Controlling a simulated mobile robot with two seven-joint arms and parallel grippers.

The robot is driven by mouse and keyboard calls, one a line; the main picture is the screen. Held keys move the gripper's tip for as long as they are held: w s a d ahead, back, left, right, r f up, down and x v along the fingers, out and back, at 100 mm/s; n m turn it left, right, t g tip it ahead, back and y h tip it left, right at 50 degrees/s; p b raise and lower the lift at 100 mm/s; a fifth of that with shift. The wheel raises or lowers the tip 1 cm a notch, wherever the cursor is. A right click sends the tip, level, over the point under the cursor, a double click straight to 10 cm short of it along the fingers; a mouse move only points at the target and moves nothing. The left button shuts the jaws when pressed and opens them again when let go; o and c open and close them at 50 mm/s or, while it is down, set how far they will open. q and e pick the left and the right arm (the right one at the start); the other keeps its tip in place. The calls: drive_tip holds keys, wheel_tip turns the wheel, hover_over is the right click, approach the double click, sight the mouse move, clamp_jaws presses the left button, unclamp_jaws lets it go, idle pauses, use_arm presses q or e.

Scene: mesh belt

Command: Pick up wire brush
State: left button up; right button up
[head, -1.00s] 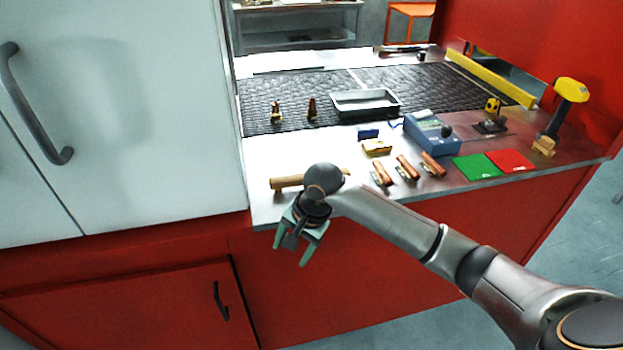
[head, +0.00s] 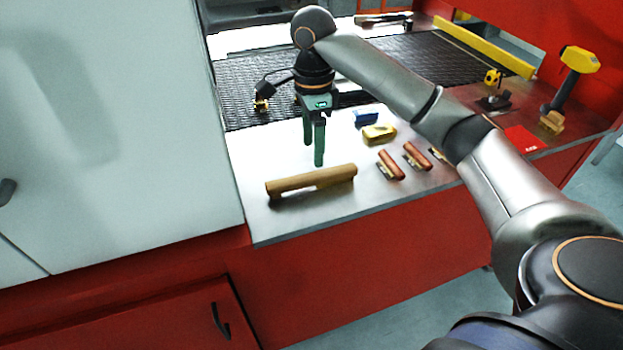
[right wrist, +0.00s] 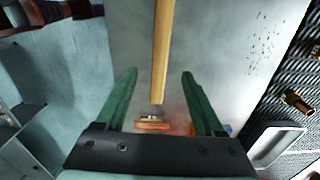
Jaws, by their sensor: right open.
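The wire brush (head: 311,181), with a long light-wood handle, lies near the front edge of the metal counter. My right gripper (head: 313,154) is open and empty, pointing down above the counter, just behind the brush in the head view. In the right wrist view the brush (right wrist: 161,50) runs lengthwise, with its near end between the open green fingers in the picture. The fingers appear apart from it. Its bristles cannot be made out. My left gripper is not in view.
Right of the brush lie a yellow block (head: 379,134), a blue block (head: 366,118) and several orange-brown handled tools (head: 391,164). The dark mesh belt (head: 245,80) is behind. A yellow-headed tool (head: 580,60) stands at right. A white cabinet door (head: 110,110) borders the left.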

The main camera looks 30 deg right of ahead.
sight(312, 175)
wheel_tip(312, 175, down, 4)
drive_tip(key=shift+f+b, duration=0.1)
drive_tip(key=shift+b, duration=0.5)
drive_tip(key=shift+f, duration=2.2)
clamp_jaws()
